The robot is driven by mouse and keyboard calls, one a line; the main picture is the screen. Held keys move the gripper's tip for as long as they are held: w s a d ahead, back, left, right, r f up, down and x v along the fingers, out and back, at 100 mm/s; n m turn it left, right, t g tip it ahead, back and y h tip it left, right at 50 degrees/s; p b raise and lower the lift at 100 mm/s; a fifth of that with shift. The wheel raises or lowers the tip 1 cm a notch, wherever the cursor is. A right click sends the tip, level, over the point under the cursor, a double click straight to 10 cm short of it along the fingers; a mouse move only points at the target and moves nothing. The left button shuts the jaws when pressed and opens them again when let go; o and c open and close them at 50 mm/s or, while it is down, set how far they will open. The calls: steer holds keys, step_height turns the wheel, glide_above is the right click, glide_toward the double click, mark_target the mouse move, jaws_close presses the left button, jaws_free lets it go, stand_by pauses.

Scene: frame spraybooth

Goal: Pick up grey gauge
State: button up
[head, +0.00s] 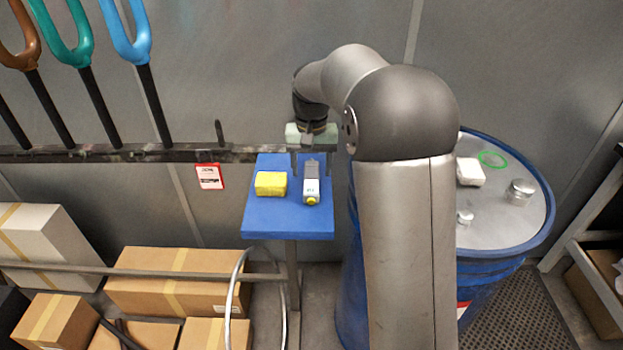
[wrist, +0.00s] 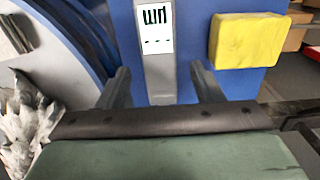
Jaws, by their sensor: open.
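The grey gauge (head: 312,170) lies on a small blue table (head: 260,222), its white face and yellow end pointing toward the front. In the wrist view its grey body (wrist: 155,72) and white display run up the middle, and its yellow end is out of frame. My gripper (head: 310,165) is over the far end of the gauge, pointing down. In the wrist view the two fingers of my gripper (wrist: 161,75) are apart, one on each side of the gauge, with gaps showing. Whether the fingertips are level with the gauge is hard to tell.
A yellow block (head: 271,184) lies just left of the gauge, and shows at upper right in the wrist view (wrist: 248,40). A dark rail (head: 240,153) runs behind the table. A blue drum (head: 540,235) with small items stands right. Cardboard boxes (head: 180,280) lie below left.

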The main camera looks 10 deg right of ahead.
steer(key=shift+f, duration=1.15)
steer(key=c, duration=1.1)
steer(key=shift+c, duration=0.3)
steer(key=shift+r, duration=0.55)
step_height(320, 180, up, 2)
steer(key=shift+s+a+r, duration=0.1)
steer(key=shift+r, duration=0.15)
steer(key=s+r, duration=0.1)
steer(key=s+a+r+b, duration=0.1)
steer(key=r, duration=0.1)
steer(key=s+a+r, duration=0.1)
steer(key=s+r, duration=0.1)
steer(key=shift+s+a+r+b, duration=0.1)
steer(key=shift+a+r+b, duration=0.1)
steer(key=shift+r+b, duration=0.1)
steer(key=s+a+r+b, duration=0.1)
steer(key=s+a+r, duration=0.2)
steer(key=s, duration=0.4)
steer(key=shift+s+a+r+b, duration=0.35)
steer(key=shift+s+a+r, duration=0.05)
steer(key=shift+a, duration=0.25)
